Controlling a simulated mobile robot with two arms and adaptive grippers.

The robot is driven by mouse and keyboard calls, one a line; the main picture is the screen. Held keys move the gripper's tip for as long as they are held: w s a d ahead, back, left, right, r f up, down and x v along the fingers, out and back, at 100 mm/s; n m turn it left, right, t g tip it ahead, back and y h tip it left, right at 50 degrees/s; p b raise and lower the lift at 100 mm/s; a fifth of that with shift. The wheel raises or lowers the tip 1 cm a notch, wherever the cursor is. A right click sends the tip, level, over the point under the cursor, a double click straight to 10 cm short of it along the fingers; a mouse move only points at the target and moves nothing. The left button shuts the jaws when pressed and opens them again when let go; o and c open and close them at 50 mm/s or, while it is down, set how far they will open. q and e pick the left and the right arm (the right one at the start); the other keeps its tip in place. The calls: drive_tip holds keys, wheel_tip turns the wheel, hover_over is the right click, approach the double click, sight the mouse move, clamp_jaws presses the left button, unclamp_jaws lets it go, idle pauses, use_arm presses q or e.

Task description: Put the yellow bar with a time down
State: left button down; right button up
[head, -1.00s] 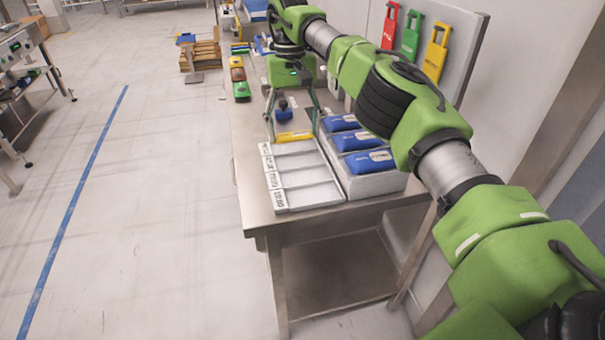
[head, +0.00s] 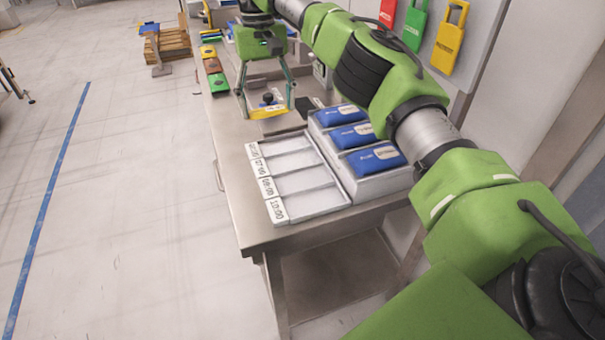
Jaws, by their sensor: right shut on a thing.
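My right gripper (head: 267,112) points down over the far part of the bench, just beyond the tray. Its two fingers stand at the ends of a yellow bar (head: 268,113) and are shut on it. Any time printed on the bar is too small to read. The grey tray (head: 310,203) has several compartments, all bare, with white time labels (head: 265,187) along its left edge. My left gripper is not in view.
Blue packs (head: 374,158) lie in a stepped grey holder right of the tray. Red and green blocks (head: 215,76) lie at the bench's left edge. Red, green and yellow tags (head: 450,40) hang on a board at the right. The steel bench (head: 236,205) is clear left of the tray.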

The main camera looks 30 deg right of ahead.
drive_tip(key=shift+s+d+f, duration=0.1)
drive_tip(key=shift+s+f, duration=0.15)
drive_tip(key=shift+f, duration=0.1)
drive_tip(key=s+f, duration=0.2)
drive_tip(key=s, duration=0.2)
hover_over(303, 182)
drive_tip(key=w, duration=0.1)
wheel_tip(303, 182, down, 6)
drive_tip(key=shift+w+d+r, duration=0.1)
drive_tip(key=shift+r, duration=0.15)
drive_tip(key=f, duration=0.1)
drive_tip(key=s+f, duration=0.1)
drive_tip(key=f, duration=0.1)
drive_tip(key=shift+f+p, duration=0.1)
drive_tip(key=shift+p, duration=0.25)
drive_tip(key=shift+w+f, duration=0.1)
drive_tip(key=shift+f, duration=0.4)
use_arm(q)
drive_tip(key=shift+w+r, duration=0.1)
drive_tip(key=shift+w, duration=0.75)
use_arm(e)
drive_tip(key=shift+f, duration=0.1)
drive_tip(key=o, duration=0.8)
